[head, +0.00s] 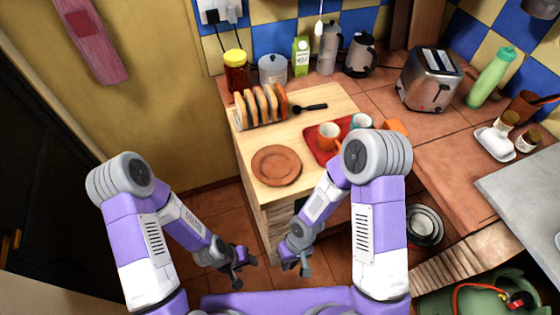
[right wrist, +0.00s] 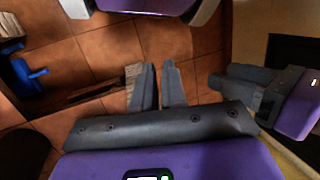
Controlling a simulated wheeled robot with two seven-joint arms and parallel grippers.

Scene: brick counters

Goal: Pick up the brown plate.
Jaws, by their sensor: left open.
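The brown plate (head: 276,166) lies flat on the front left of the wooden counter top in the head view, with nothing on it. My left gripper (head: 243,273) is open and empty, low in front of the counter, below and left of the plate. My right gripper (head: 297,266) is also low in front of the counter, below the plate and apart from it. Its two fingers (right wrist: 160,88) show close together in the right wrist view, with floor tiles beyond and nothing visible between them. The plate is not in the right wrist view.
Behind the plate stands a toast rack (head: 262,105) with several slices. A jar (head: 236,73) and a toaster (head: 429,80) stand further back.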

